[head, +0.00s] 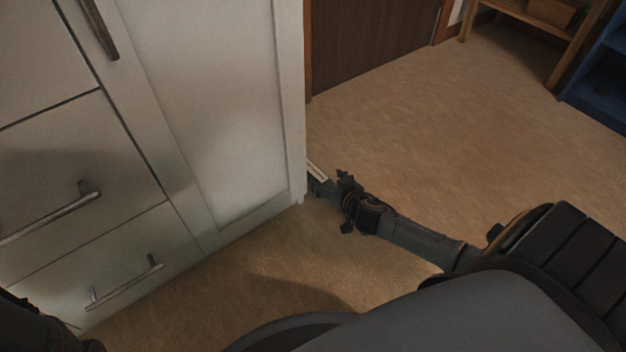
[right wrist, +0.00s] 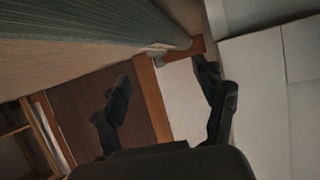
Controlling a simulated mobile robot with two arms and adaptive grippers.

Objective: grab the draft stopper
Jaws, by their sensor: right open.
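No draft stopper can be made out with certainty in the head view. In the right wrist view a long grey-green ribbed thing (right wrist: 95,18), which may be the draft stopper, runs across the top. Its far end narrows toward the door frame. My right gripper (head: 335,188) is low over the carpet by the cabinet's far corner in the head view. A pale strip (head: 317,170) shows beside it, partly hidden. In the right wrist view the gripper (right wrist: 165,76) has its fingers spread, with nothing between them. My left gripper is out of view.
A white cabinet (head: 225,110) with drawers and metal handles stands close on the left. A dark door (head: 365,40) is beyond it. A wooden shelf (head: 525,15) and a blue unit (head: 603,70) stand far right. The carpet (head: 450,120) between is clear.

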